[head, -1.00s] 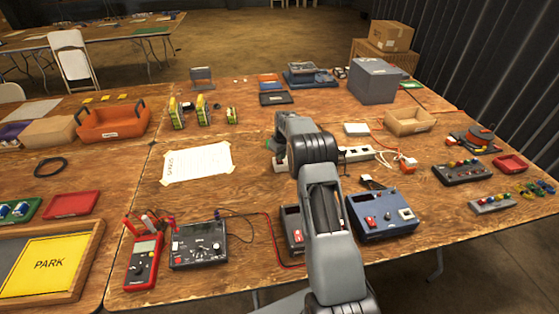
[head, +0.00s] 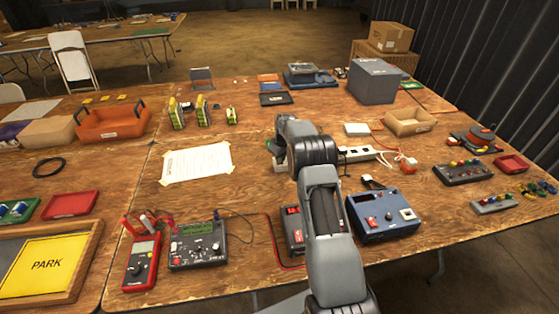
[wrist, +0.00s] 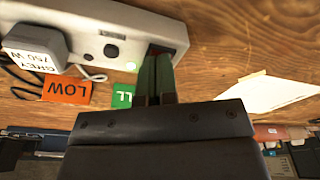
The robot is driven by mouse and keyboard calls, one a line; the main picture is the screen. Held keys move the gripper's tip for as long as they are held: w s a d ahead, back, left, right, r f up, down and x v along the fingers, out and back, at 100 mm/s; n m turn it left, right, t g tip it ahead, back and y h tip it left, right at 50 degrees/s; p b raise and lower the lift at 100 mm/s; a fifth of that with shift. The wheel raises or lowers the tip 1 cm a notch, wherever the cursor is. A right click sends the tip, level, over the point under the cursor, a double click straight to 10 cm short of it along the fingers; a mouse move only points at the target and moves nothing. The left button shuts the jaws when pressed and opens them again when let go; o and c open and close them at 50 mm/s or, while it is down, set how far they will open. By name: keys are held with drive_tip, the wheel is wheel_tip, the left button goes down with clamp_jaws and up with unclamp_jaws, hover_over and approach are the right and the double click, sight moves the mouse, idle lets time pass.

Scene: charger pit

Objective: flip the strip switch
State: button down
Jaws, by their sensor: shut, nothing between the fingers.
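The white power strip (wrist: 120,38) runs across the top of the wrist view. In the head view its right part (head: 362,153) shows beside my arm, and its middle is hidden. The strip switch (wrist: 155,50) is a dark reddish recess at the strip's end, partly covered by my fingers. In the head view the fingers are hidden behind my arm.
A white plug (wrist: 35,45) sits in the strip, with an orange LOW tag (wrist: 67,89) and a green tag (wrist: 123,95) nearby. A paper sheet (head: 197,162) lies left. A blue box (head: 383,215) and a black meter (head: 197,245) stand in front.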

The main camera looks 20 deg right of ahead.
drive_tip(key=shift+r, duration=0.1)
drive_tip(key=shift+r+p, duration=2.05)
drive_tip(key=shift+r, duration=1.4)
drive_tip(key=shift+f+m, duration=0.1)
drive_tip(key=shift+m, duration=0.3)
drive_tip(key=s+a+r+m, duration=0.1)
drive_tip(key=s+a+r, duration=0.3)
drive_tip(key=s, duration=0.8)
drive_tip(key=s+a+r+m+t, duration=0.1)
drive_tip(key=s+a+r, duration=0.4)
drive_tip(key=s, duration=0.7)
drive_tip(key=s+a+r+m, duration=0.1)
drive_tip(key=s+a+r, duration=0.3)
drive_tip(key=s, duration=0.8)
drive_tip(key=shift+a+r+t+h, duration=0.3)
drive_tip(key=shift+a+r+t, duration=0.1)
drive_tip(key=shift+r, duration=0.65)
